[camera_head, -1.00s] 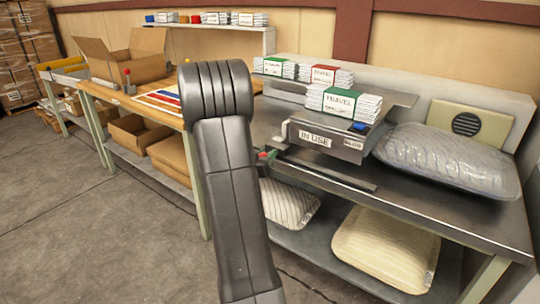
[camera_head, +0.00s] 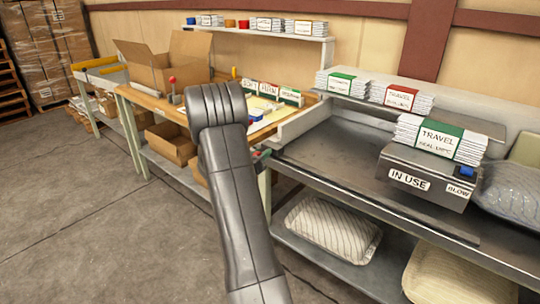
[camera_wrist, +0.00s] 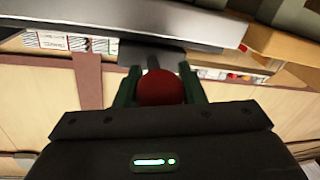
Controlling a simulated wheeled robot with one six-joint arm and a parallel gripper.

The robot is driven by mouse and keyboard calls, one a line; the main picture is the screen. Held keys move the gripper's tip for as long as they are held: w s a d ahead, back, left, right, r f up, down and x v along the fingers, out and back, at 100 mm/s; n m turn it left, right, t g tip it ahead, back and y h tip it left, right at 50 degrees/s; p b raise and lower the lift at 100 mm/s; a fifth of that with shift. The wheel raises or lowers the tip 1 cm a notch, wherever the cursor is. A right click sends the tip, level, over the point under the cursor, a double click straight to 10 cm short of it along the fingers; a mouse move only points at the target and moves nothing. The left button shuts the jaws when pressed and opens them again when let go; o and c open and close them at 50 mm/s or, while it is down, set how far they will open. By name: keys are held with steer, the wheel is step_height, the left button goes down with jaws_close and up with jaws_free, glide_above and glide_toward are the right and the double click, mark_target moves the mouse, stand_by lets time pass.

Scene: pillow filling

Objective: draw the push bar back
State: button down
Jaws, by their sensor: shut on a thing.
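My gripper (camera_wrist: 157,90) is shut on a round red knob in the wrist view. The red knob (camera_wrist: 162,88) sits between the two dark green fingers, with a dark flat part behind it. In the head view my arm hides most of the gripper, which shows only as a small green and red patch (camera_head: 260,157) at the left front of the grey metal bench (camera_head: 335,150). A long dark bar (camera_head: 400,208) lies along the front of that bench. I cannot tell whether it joins the knob.
A grey box labelled IN USE (camera_head: 432,178) stands on the bench, bearing a TRAVEL packet stack (camera_head: 437,138). A clear plastic bag (camera_head: 512,195) lies to its right. Pillows (camera_head: 333,228) lie on the lower shelf. A wooden bench with an open carton (camera_head: 165,62) stands left. The floor in front is clear.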

steer(key=w+a+p, duration=0.1)
steer(key=w+a, duration=0.2)
steer(key=a, duration=0.2)
steer(key=shift+w, duration=0.25)
steer(key=shift+r, duration=0.1)
steer(key=c, duration=0.9)
jaws_free()
steer(key=shift+w+a, duration=0.1)
steer(key=shift+a, duration=0.1)
steer(key=shift+d, duration=0.1)
steer(key=v, duration=1.4)
steer(key=shift+w+d, duration=0.1)
